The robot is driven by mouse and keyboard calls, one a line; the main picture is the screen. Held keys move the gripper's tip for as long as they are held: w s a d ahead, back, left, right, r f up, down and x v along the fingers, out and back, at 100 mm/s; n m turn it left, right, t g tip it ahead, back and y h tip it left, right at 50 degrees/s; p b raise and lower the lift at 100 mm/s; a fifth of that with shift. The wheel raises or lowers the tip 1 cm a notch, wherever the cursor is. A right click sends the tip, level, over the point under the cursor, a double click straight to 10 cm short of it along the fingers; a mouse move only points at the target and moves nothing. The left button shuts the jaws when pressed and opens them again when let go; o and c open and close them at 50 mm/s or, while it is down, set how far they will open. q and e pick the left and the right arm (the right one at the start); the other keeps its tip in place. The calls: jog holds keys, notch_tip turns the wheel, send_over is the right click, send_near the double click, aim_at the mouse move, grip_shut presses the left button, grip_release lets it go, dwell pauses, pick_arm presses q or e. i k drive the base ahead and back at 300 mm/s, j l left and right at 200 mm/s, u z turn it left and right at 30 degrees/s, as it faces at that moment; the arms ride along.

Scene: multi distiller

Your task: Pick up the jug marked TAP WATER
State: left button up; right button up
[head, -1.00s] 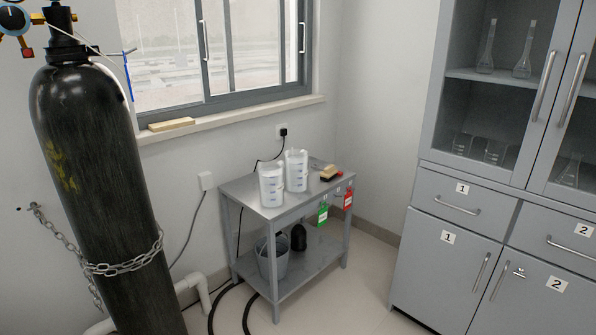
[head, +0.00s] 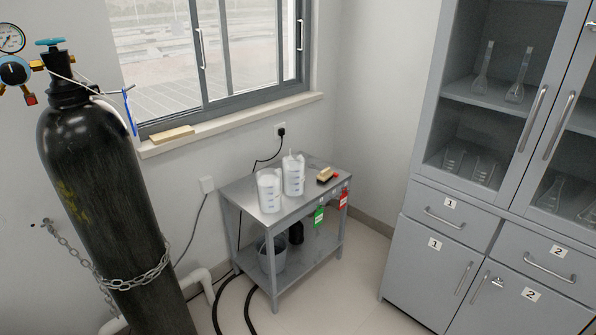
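Two white translucent jugs stand side by side on top of a small grey metal table (head: 318,184). The front-left jug (head: 269,191) and the back-right jug (head: 293,176) both have small markings on their sides. The markings are too small to read, so I cannot tell which jug is marked TAP WATER. Both jugs stand upright and look close together. Neither of my grippers shows in the head view.
A black gas cylinder (head: 105,190) with a chain (head: 135,277) stands at the left. A grey cabinet (head: 425,262) stands at the right. A brush (head: 325,175) lies on the table, red and green tags hang at its edge, and a bucket (head: 273,255) sits below. Floor between is clear.

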aim_at(296, 174)
jog(key=i+l, duration=0.25)
jog(key=i, duration=0.25)
jog(key=i+l, duration=0.3)
jog(key=i, duration=0.2)
jog(key=i+l+z, duration=0.1)
jog(key=i+l, duration=0.15)
jog(key=i, duration=0.25)
